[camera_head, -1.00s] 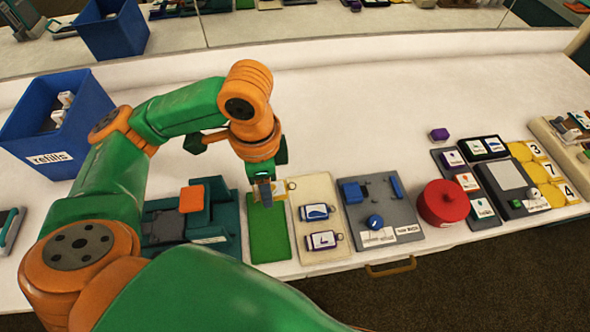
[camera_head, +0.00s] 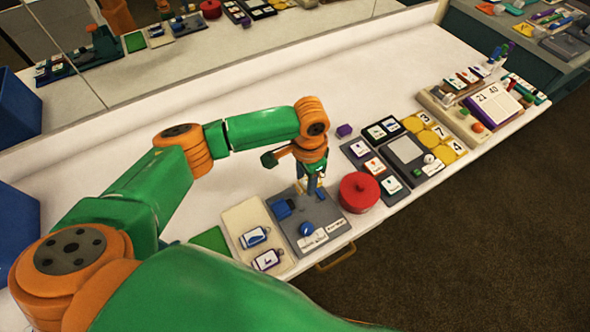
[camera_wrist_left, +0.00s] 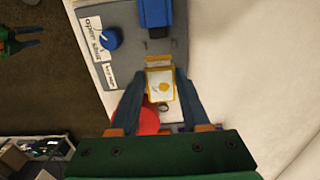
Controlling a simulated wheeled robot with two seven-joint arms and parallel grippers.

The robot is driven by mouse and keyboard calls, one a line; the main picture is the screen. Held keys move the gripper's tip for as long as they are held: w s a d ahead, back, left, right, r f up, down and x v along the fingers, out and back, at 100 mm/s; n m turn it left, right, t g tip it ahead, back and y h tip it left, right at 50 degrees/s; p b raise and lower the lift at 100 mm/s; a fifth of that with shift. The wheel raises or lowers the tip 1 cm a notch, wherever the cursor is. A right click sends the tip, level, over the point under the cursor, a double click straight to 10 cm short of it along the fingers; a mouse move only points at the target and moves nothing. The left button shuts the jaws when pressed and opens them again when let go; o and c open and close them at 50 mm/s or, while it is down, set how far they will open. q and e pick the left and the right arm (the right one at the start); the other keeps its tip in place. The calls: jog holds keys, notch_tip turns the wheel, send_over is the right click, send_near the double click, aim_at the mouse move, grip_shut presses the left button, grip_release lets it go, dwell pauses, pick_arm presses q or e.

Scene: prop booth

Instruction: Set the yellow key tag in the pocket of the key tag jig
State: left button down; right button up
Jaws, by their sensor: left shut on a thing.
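My left gripper (camera_head: 313,188) is over the right end of the grey key tag jig (camera_head: 300,226). In the left wrist view its two dark fingers (camera_wrist_left: 160,88) are shut on the yellow key tag (camera_wrist_left: 160,84), a pale tag with a yellow border and a yellow emblem. The jig (camera_wrist_left: 178,52) carries a blue block (camera_wrist_left: 155,14), a blue knob (camera_wrist_left: 112,38) and printed labels. The tag is by the jig's edge; I cannot tell whether it touches. The pocket is not clear. My right gripper (camera_wrist_left: 27,38) shows small over the floor, its fingers apart.
A red round pot (camera_head: 359,193) stands close right of the jig. A cream board (camera_head: 247,217) with a blue tag (camera_head: 254,237) and a purple tag (camera_head: 267,260) lies to its left. Dark trays (camera_head: 407,150) lie farther right.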

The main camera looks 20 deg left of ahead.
aim_at(303, 199)
pick_arm(q)
jog(key=shift+s+a+f+b, duration=0.15)
jog(key=shift+a+f+b, duration=0.05)
jog(key=shift+f+b, duration=0.35)
notch_tip(303, 199, down, 4)
jog(key=b, duration=0.5)
jog(key=shift+f+b, duration=0.25)
jog(key=shift+b, duration=0.15)
jog(key=shift+f, duration=0.65)
jog(key=shift+c, duration=1.5)
grip_release()
